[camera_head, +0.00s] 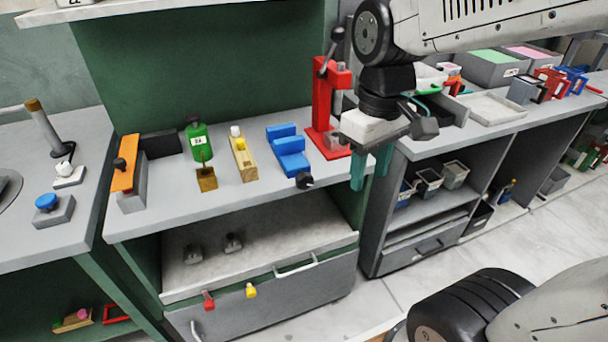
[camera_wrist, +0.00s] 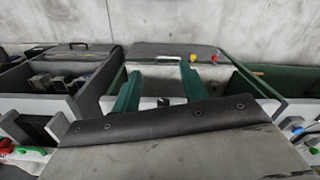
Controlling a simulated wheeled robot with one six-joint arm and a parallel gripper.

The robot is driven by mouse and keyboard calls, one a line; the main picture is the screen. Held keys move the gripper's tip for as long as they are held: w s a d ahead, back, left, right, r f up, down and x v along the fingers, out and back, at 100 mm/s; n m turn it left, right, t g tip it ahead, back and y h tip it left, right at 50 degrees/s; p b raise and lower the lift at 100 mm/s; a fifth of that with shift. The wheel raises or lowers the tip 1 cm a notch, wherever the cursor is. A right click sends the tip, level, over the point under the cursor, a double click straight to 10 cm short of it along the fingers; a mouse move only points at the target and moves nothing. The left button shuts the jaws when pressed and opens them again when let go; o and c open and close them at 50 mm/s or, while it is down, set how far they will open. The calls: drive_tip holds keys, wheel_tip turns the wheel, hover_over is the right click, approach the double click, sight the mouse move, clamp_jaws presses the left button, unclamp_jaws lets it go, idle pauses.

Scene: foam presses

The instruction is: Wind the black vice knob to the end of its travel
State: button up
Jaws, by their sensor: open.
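The blue vice (camera_head: 289,152) sits on the grey worktop near its front edge in the head view. Its black knob (camera_head: 304,180) faces the front, at the worktop's edge. My gripper (camera_head: 370,176) hangs to the right of the knob, in front of the worktop, with its two teal fingers pointing down and apart. Nothing shows between them in the head view. In the wrist view my gripper (camera_wrist: 160,82) is open too. A small dark shape lies between the fingers there, and I cannot tell if it is the knob.
A red press (camera_head: 323,110) stands right behind the vice. A wooden block (camera_head: 243,160) and a green bottle (camera_head: 199,141) stand to its left.

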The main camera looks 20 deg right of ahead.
drive_tip(key=w+a+f+n, duration=0.1)
drive_tip(key=w+f+n, duration=0.2)
drive_tip(key=w, duration=0.3)
drive_tip(key=w+f+n, duration=0.3)
drive_tip(key=w+n, duration=0.1)
drive_tip(key=w, duration=0.3)
drive_tip(key=n, duration=0.8)
hover_over(305, 174)
wheel_tip(305, 174, down, 5)
drive_tip(key=shift+s+r, duration=0.1)
drive_tip(key=shift+f, duration=0.25)
wheel_tip(305, 174, down, 7)
drive_tip(key=shift+f, duration=0.1)
clamp_jaws()
